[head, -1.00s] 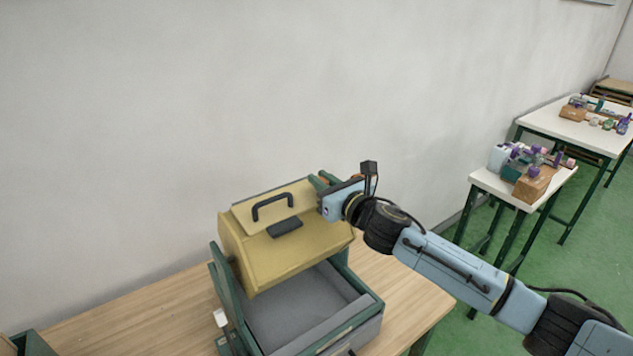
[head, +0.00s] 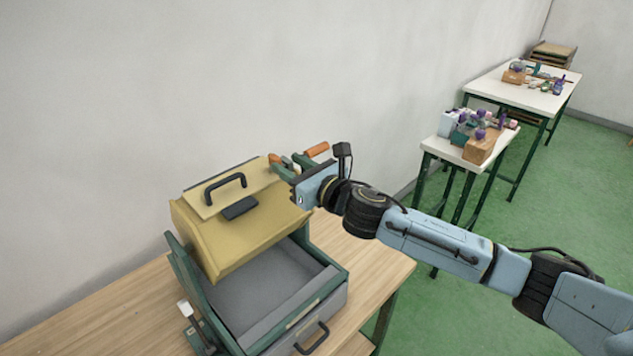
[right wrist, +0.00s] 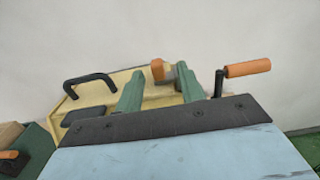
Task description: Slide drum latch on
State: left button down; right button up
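The yellow drum (head: 240,235) sits in a green frame, with a hatch bearing a black handle (head: 225,186) and a small dark block (head: 240,208) below it. An orange-brown knob (head: 275,159) stands at the drum's right upper edge; it also shows in the right wrist view (right wrist: 158,70). My right gripper (head: 292,163) is beside this edge. In the right wrist view its two green fingers (right wrist: 159,88) are apart, with the knob beyond the gap; I see nothing held. Which part is the latch, I cannot tell for sure. My left gripper is out of view.
A crank with an orange handle (head: 317,149) rises just right of my right fingers. A grey drawer (head: 268,290) lies under the drum on the wooden table (head: 120,315). A white-knobbed lever (head: 185,308) is at the left. White side tables (head: 455,150) stand behind right.

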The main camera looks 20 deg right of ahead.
jog(key=b+v, duration=0.1)
jog(key=v, duration=0.7)
jog(key=shift+s, duration=0.1)
